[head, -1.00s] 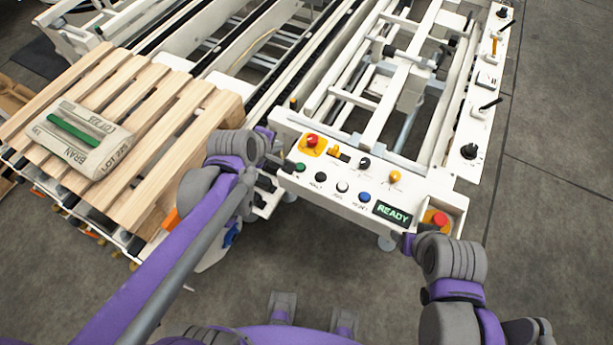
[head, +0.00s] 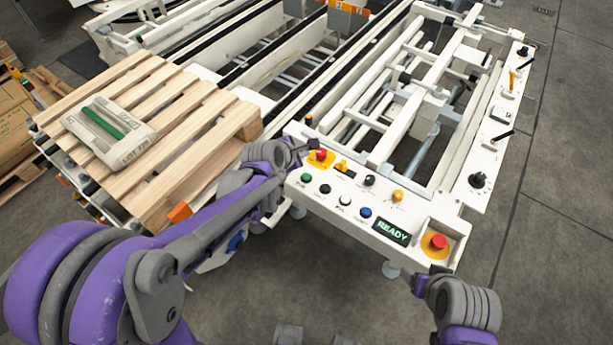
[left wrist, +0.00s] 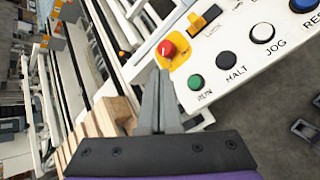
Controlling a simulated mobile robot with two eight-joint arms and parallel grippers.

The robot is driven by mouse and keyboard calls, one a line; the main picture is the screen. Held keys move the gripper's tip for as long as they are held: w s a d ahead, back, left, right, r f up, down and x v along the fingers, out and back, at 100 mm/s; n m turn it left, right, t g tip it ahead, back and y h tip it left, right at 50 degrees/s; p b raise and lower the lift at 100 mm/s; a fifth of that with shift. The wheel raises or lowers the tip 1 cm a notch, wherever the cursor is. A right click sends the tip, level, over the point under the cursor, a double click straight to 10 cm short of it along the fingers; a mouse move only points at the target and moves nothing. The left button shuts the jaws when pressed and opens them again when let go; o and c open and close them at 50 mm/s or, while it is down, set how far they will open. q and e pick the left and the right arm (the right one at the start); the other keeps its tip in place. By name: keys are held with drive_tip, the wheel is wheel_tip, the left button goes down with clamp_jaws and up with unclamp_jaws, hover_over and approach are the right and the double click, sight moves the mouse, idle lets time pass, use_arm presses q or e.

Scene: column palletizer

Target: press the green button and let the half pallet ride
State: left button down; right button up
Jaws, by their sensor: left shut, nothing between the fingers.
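The green button (head: 306,177), labelled RUN in the left wrist view (left wrist: 196,82), sits at the left end of a white control panel (head: 345,212). My left gripper (head: 318,146) is shut and empty, beyond the green button in the picture and close to the red emergency button (head: 321,155). In the left wrist view its fingers (left wrist: 160,82) show just left of the green button, apart from it in the picture. The wooden pallet (head: 185,130) carries a sack with a green stripe (head: 115,135). My right gripper (head: 418,284) is near the panel's right corner; its fingers are unclear.
A display reading READY (head: 391,231) and black, white and blue buttons share the panel. A second red emergency button (head: 438,241) is at its right end. The conveyor frame (head: 400,130) stretches behind. The grey floor at right is clear.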

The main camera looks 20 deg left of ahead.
use_arm(q)
drive_tip(key=b, duration=0.6)
hover_over(304, 179)
wheel_tip(304, 179, down, 8)
drive_tip(key=shift+r, duration=0.15)
drive_tip(key=shift+f, duration=0.55)
drive_tip(key=shift+f+b, duration=0.1)
drive_tip(key=shift+b, duration=0.2)
idle(1.0)
drive_tip(key=shift+f+b, duration=0.3)
